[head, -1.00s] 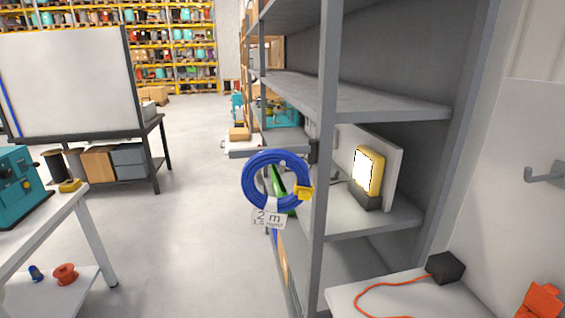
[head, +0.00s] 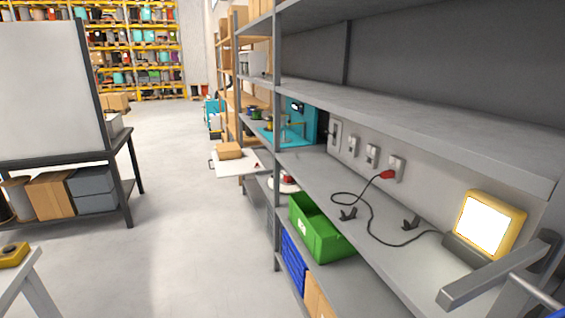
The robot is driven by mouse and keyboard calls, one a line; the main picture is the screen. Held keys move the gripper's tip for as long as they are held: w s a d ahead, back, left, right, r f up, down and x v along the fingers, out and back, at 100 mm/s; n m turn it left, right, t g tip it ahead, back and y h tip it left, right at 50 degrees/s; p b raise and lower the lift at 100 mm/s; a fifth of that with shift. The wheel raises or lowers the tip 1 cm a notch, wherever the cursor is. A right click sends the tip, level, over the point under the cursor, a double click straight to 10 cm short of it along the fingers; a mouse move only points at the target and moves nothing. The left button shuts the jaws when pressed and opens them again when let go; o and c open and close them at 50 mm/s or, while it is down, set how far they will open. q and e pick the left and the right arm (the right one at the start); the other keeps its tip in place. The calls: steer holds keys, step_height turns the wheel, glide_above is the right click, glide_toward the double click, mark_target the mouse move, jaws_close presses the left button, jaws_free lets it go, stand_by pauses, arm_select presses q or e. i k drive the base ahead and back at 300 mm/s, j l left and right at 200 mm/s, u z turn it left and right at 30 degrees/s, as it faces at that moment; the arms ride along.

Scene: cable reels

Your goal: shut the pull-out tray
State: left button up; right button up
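The pull-out tray (head: 236,163) is a flat light-grey board that juts from the shelving into the aisle, left of the front shelf post. Neither of my grippers shows in the head view.
The grey shelving (head: 277,180) runs along the right. It holds a yellow work lamp (head: 489,224) with a cable, a green bin (head: 318,229) and a blue crate (head: 294,262). A whiteboard bench (head: 130,160) stands left. The aisle floor (head: 180,210) between is clear.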

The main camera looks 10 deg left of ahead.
mark_target(245, 165)
steer(key=i+j+u, duration=0.15)
steer(key=i+j, duration=0.55)
steer(key=i+j+u, duration=0.1)
steer(key=i+j, duration=0.5)
steer(key=i+j+u, duration=0.15)
steer(key=i+j, duration=0.4)
steer(key=i, duration=0.25)
steer(key=i+j, duration=0.3)
steer(key=i+j+z, duration=0.1)
steer(key=i+j, duration=0.2)
steer(key=i, duration=0.25)
steer(key=i+j+z, duration=0.15)
steer(key=i, duration=0.35)
steer(key=i+j+z, duration=0.2)
steer(key=i, duration=0.3)
steer(key=i+j+z, duration=0.15)
steer(key=i+j, duration=0.15)
steer(key=i, duration=0.2)
